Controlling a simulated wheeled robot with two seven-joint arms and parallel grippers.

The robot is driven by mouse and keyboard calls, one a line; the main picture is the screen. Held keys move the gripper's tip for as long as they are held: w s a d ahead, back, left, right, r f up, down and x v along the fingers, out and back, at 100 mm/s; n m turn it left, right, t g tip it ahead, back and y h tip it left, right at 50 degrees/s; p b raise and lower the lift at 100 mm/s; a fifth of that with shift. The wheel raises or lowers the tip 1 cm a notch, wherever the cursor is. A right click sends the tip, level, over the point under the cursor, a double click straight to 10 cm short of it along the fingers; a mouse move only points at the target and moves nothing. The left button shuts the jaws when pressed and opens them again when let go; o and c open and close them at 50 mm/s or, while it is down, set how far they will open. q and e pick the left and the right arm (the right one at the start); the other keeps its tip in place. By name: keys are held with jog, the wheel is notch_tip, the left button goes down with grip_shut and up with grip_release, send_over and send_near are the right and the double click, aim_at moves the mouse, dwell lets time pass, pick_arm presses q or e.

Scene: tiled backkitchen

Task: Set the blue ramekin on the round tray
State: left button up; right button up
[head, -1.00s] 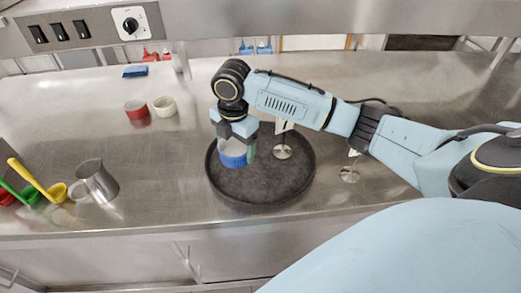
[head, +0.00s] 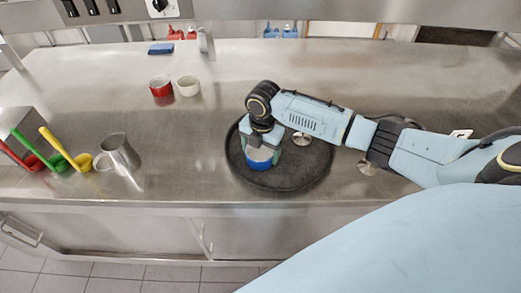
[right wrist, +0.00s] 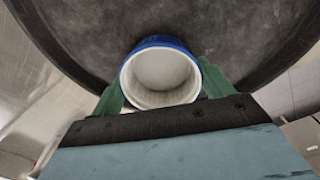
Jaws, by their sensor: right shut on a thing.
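The blue ramekin (head: 258,164), white inside, is at the left part of the round dark tray (head: 300,180). In the right wrist view the ramekin (right wrist: 160,78) shows from above, with the dark tray (right wrist: 210,25) behind it. My right gripper (head: 263,153) is shut on the ramekin, with a green finger pad on each side of it. The ramekin looks upright and low over the tray; whether its base touches the tray I cannot tell. My left gripper is not in view.
A red ramekin (head: 161,87) and a cream ramekin (head: 188,86) stand at the back left. A metal jug (head: 120,154) and red, green and yellow ladles (head: 62,152) are at the left. A blue sponge (head: 161,48) lies farther back. The steel counter between is clear.

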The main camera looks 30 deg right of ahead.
aim_at(262, 158)
jog(key=shift+f, duration=0.25)
jog(key=shift+f, duration=0.2)
jog(key=o, duration=1.1)
jog(key=shift+r, duration=0.15)
jog(key=r, duration=1.2)
jog(key=shift+s+d+r, duration=0.1)
jog(key=shift+s, duration=0.1)
